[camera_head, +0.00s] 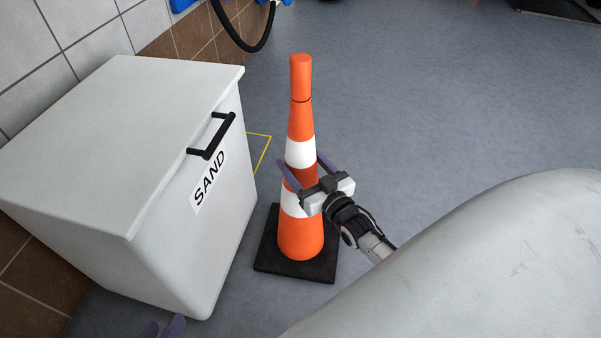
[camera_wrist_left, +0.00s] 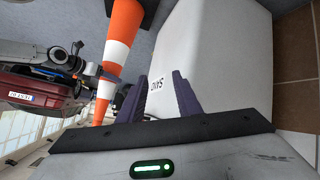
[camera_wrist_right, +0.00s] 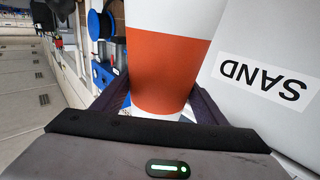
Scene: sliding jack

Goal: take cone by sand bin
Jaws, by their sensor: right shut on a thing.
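The orange cone (camera_head: 299,248) with white bands stands upright on its square black base, close to the right of the white sand bin (camera_head: 95,105), which carries a SAND label. My right gripper (camera_head: 303,168) is shut on the cone, one finger on each side of its middle. The cone fills the gap between the fingers in the right wrist view (camera_wrist_right: 165,70). My left gripper (camera_head: 162,328) is low in front of the bin; only its fingertips show in the head view. In the left wrist view (camera_wrist_left: 165,80) its fingers are somewhat apart and empty, facing the bin.
A black handle (camera_head: 212,138) sticks out from the bin's front. A black hose (camera_head: 245,40) hangs behind the cone. A yellow floor line (camera_head: 262,152) shows between bin and cone. The grey floor (camera_head: 430,90) is clear to the right and behind.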

